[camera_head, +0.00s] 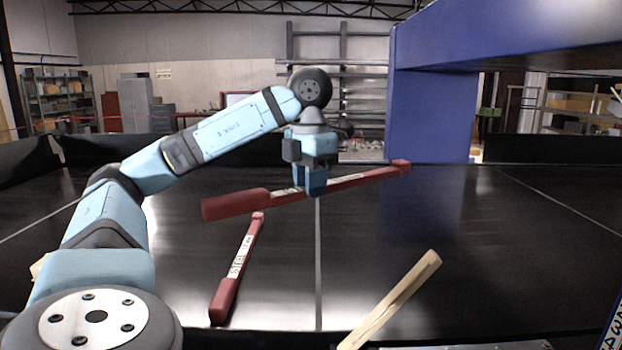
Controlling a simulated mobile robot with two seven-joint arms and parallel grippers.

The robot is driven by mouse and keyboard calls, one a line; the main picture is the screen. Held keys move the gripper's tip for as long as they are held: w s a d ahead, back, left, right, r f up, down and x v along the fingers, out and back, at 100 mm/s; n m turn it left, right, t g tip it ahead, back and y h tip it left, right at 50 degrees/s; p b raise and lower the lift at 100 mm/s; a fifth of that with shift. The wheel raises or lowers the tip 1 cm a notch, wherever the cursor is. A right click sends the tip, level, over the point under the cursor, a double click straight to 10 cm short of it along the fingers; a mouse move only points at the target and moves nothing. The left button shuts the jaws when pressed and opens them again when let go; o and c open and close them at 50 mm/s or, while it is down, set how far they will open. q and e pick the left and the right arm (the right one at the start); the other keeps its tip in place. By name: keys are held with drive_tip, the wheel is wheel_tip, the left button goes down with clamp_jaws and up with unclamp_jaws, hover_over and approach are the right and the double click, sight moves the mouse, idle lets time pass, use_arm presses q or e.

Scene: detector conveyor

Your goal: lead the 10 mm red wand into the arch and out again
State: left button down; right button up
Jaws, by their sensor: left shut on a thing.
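My left gripper (316,188) is shut on a red wand (362,180) and holds it level, apparently above the black belt. The wand's thick handle points left toward me and its thin tip points right, near the foot of the blue arch (432,115). The fingers hide part of this wand's label, so I cannot read its size. A second red wand (246,255) lies on the belt, with a white label that starts with "STEEL"; its size is too small to read. The arch stands at the right, with its opening right of the blue post. My right gripper is out of view.
A beige wand (392,298) slants up at the front right. The black belt (480,230) is clear in front of the arch. Dark side walls (548,149) edge the belt. Shelves (340,75) stand far behind.

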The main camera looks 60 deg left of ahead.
use_arm(q)
drive_tip(key=shift+w+d+r, duration=0.2)
drive_tip(key=shift+w+d, duration=0.25)
drive_tip(key=shift+d, duration=0.05)
drive_tip(key=w+d+p, duration=0.2)
drive_tip(key=w+d, duration=0.5)
drive_tip(key=w, duration=0.4)
drive_tip(key=w+d+p, duration=0.3)
drive_tip(key=w+d, duration=0.3)
drive_tip(key=w, duration=0.5)
drive_tip(key=w+d+p, duration=0.2)
drive_tip(key=w+d, duration=0.5)
drive_tip(key=w, duration=0.4)
drive_tip(key=s+a+b, duration=0.2)
drive_tip(key=s+a, duration=0.5)
drive_tip(key=s, duration=0.4)
drive_tip(key=s+a+b, duration=0.2)
drive_tip(key=s+a, duration=0.5)
drive_tip(key=s, duration=0.4)
drive_tip(key=s+a+b, duration=0.3)
drive_tip(key=s+a, duration=0.3)
drive_tip(key=s, duration=0.6)
drive_tip(key=shift+s+a+f, duration=0.1)
drive_tip(key=shift+a, duration=0.3)
